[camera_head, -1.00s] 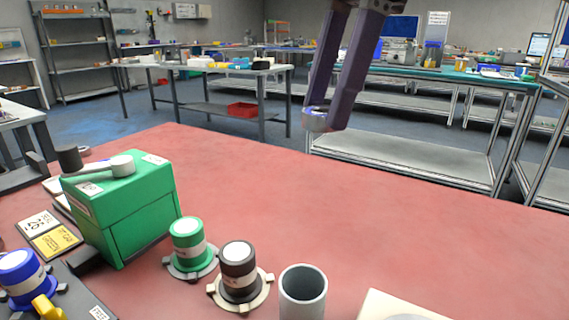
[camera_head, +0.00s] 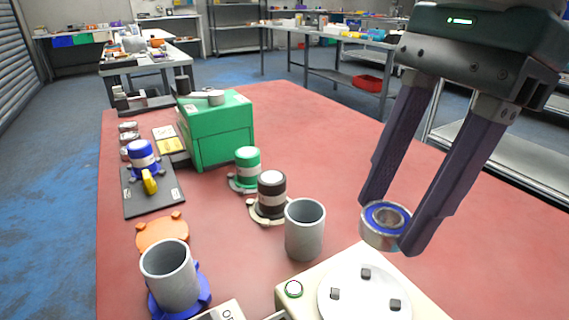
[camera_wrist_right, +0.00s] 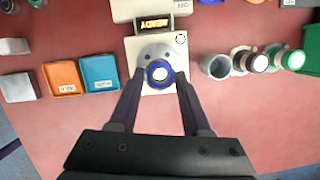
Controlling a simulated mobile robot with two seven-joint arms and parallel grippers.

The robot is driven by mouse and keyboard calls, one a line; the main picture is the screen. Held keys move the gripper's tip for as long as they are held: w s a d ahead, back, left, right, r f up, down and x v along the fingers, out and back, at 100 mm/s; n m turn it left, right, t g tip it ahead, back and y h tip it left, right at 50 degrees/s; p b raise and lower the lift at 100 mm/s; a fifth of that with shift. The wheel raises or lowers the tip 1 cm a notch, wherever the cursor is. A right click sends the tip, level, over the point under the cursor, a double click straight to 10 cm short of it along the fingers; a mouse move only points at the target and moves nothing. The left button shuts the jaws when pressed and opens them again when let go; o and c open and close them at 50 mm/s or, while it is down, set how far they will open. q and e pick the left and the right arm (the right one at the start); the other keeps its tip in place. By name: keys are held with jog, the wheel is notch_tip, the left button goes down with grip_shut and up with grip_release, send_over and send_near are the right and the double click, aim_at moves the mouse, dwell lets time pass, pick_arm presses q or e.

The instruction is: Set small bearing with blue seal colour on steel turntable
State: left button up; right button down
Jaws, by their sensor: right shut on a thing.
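The small bearing (camera_head: 383,224) is a steel ring with a blue seal. My right gripper (camera_head: 388,222) is shut on it, its two fingers on opposite sides, and holds it above the red table. The steel turntable (camera_head: 352,300) is a pale round plate with small dark jaws on a cream base, below and left of the bearing in the head view. In the right wrist view the bearing (camera_wrist_right: 160,73) shows between the fingertips, in front of the turntable (camera_wrist_right: 158,52), part of which it hides. My left gripper is in neither current view.
A grey cup (camera_head: 305,232) stands just behind the cream base. A dark capped cylinder (camera_head: 271,190), a green one (camera_head: 247,165) and a green box (camera_head: 222,130) stand farther back. The wrist view shows orange (camera_wrist_right: 63,78) and teal (camera_wrist_right: 99,72) trays left of the turntable.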

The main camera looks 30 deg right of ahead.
aim_at(362, 300)
notch_tip(362, 300, down, 9)
jog(key=b, duration=0.5)
jog(key=shift+f, duration=0.1)
pick_arm(q)
notch_tip(362, 300, down, 7)
pick_arm(e)
jog(key=shift+c, duration=1.8)
grip_release()
jog(key=shift+r+p, duration=0.3)
jog(key=shift+r, duration=0.2)
pick_arm(q)
notch_tip(362, 300, up, 8)
jog(key=p, duration=0.7)
pick_arm(e)
jog(key=v, duration=1.1)
jog(key=shift+r, duration=0.15)
pick_arm(q)
jog(key=shift+s+d, duration=0.1)
pick_arm(e)
jog(key=shift+d, duration=0.1)
